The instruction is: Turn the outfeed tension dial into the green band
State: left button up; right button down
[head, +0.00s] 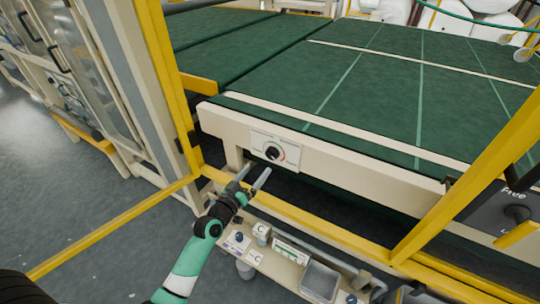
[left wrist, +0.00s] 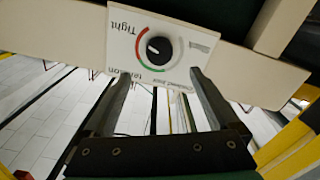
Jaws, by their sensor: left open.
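The tension dial (head: 272,152) is a black knob on a white plate (head: 288,143) on the cream front beam of the conveyor. In the left wrist view the dial (left wrist: 160,49) appears inverted, with a red arc on its upper left and a green arc below. A white mark on the knob seems to point left, near where red and green meet; I cannot tell the exact reading. My left gripper (head: 254,174) is open and empty, below the dial and apart from it. In the wrist view its fingers (left wrist: 159,76) frame the plate's lower edge. My right gripper is not in view.
Yellow guard rails (head: 330,232) run below the beam, and a yellow post (head: 480,165) slants at the right. A lower cream panel (head: 275,263) carries small controls and a grey tray (head: 320,281). A green belt (head: 390,95) lies above the beam.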

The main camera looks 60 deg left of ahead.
aim_at(270, 154)
pick_arm(q)
jog(key=b+x, duration=0.2)
jog(key=x, duration=0.6)
jog(key=shift+w, duration=0.3)
jog(key=shift+w+a+r, duration=0.1)
jog(key=shift+w+a, duration=0.2)
jog(key=c, duration=1.4)
